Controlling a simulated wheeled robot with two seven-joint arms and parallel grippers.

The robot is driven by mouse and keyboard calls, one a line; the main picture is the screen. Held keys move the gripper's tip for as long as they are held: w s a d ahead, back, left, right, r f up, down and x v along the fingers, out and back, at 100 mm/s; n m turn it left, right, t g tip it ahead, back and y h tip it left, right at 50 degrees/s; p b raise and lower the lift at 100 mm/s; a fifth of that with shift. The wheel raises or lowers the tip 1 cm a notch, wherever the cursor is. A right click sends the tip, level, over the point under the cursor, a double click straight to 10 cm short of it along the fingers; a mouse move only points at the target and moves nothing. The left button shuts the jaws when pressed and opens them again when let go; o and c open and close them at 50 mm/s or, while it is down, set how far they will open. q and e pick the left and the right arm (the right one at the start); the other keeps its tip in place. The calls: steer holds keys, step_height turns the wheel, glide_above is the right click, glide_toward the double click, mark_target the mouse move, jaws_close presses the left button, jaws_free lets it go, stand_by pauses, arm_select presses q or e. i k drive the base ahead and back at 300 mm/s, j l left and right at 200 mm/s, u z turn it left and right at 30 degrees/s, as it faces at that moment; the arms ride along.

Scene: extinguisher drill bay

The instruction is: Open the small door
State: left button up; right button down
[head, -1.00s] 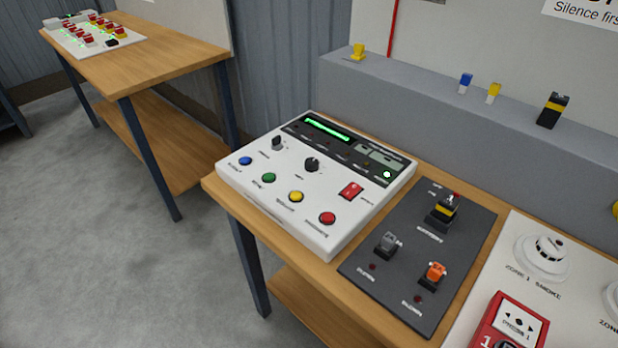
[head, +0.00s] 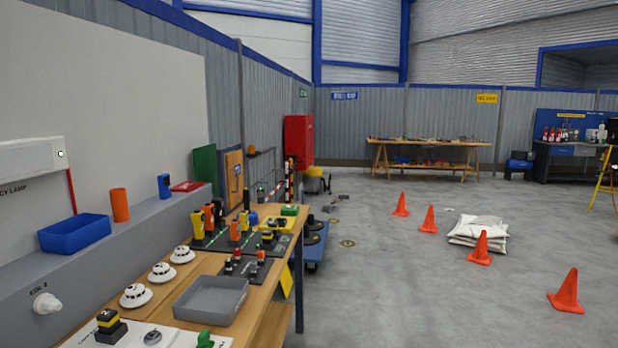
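No small door can be made out for certain in the head view. A red cabinet (head: 298,139) stands against the grey corrugated wall beyond the bench's far end; whether its front is a door is too small to tell. An upright wooden panel (head: 234,179) with a small blue item on it stands behind the bench, beside a green panel (head: 205,165). Neither can be told to be a door. Neither of my grippers is in view.
The bench (head: 262,325) on the left holds a grey tray (head: 210,300), smoke detectors (head: 136,295) and switch boards. A blue bin (head: 75,233) sits on the ledge. Several orange cones (head: 566,292) and white sacks (head: 478,231) stand on otherwise open floor at right.

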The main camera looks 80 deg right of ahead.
mark_target(234, 161)
steer(key=z, duration=2.3)
steer(key=i+l+z, duration=0.3)
steer(key=i, duration=0.2)
steer(key=i+z, duration=0.35)
steer(key=i, duration=0.15)
steer(key=i+l, duration=0.1)
steer(key=i, duration=0.7)
steer(key=i+l, duration=0.1)
steer(key=i, duration=0.65)
steer(key=i+u, duration=0.4)
steer(key=i+l+u, duration=0.15)
steer(key=u, duration=0.25)
steer(key=i+l+u, duration=0.25)
steer(key=u, duration=0.15)
steer(key=i+l+u, duration=0.2)
steer(key=u, duration=0.25)
steer(key=l, duration=0.1)
